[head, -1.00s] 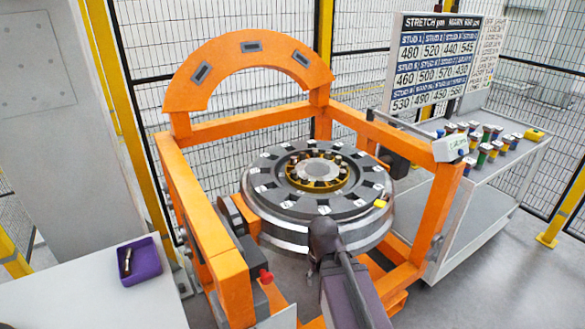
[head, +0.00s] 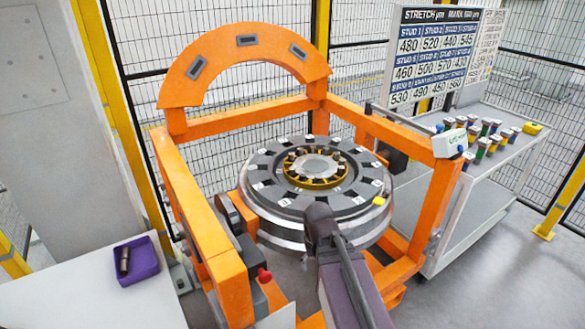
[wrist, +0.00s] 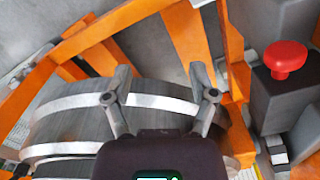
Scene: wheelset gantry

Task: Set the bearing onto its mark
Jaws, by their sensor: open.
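The bearing shows in the head view as a ring with a yellow cage (head: 318,168), at the centre of a large dark wheel disc (head: 270,208) with white tags around its top. The wheel lies flat inside the orange gantry. I cannot tell which mark belongs to the bearing. My arm reaches in from the bottom of the head view, and its fingers are hidden there. In the wrist view my gripper (wrist: 158,92) has its two fingers spread, with nothing between them. The wheel's metal rim (wrist: 75,102) shows behind the fingers; contact cannot be told.
The orange gantry frame (head: 198,215) surrounds the wheel, with posts on each side. A red button (wrist: 286,58) on a grey box is right of my gripper. A purple tray (head: 148,270) is at left. A trolley with several coloured pieces and a number board (head: 437,60) is at right.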

